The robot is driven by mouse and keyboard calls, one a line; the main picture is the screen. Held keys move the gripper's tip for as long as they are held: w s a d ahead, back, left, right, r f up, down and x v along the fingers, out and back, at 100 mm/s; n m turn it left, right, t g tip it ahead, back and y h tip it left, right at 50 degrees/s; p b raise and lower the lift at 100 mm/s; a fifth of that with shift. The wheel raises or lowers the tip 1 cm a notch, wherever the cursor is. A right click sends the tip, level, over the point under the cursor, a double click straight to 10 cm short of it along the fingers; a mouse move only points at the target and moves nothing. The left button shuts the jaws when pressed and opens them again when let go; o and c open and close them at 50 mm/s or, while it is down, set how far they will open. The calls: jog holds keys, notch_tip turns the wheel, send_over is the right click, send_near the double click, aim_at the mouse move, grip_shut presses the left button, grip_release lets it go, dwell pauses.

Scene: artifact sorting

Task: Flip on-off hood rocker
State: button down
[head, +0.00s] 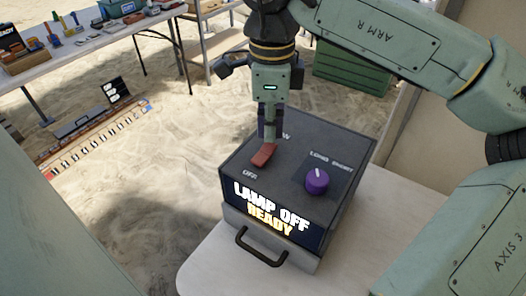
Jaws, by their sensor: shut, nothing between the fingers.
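The hood's on-off rocker (264,155) is a red-brown tilted switch on top of a dark control box (340,222). The "OFF" label shows by its near end; the label at its far end is mostly hidden, with only a "W"-like letter visible. The box's front display (270,212) reads "LAMP OFF READY". My gripper (269,137) points down, shut and empty, just above the far end of the rocker. I cannot tell whether its tips touch the rocker.
A purple knob (317,181) labelled "LONG" and "SHORT" stands to the right of the rocker. A black handle (262,248) juts from the box front. The box sits on a pale table (212,262). A tool-covered table (85,50) and green crate (350,75) stand farther back.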

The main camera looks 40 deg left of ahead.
aim_at(269, 145)
jog(key=shift+f+b, duration=0.75)
jog(key=shift+f, duration=0.25)
jog(key=shift+r, duration=0.1)
jog(key=shift+r+p, duration=2.65)
jog(key=shift+r, duration=0.9)
jog(key=shift+f, duration=0.1)
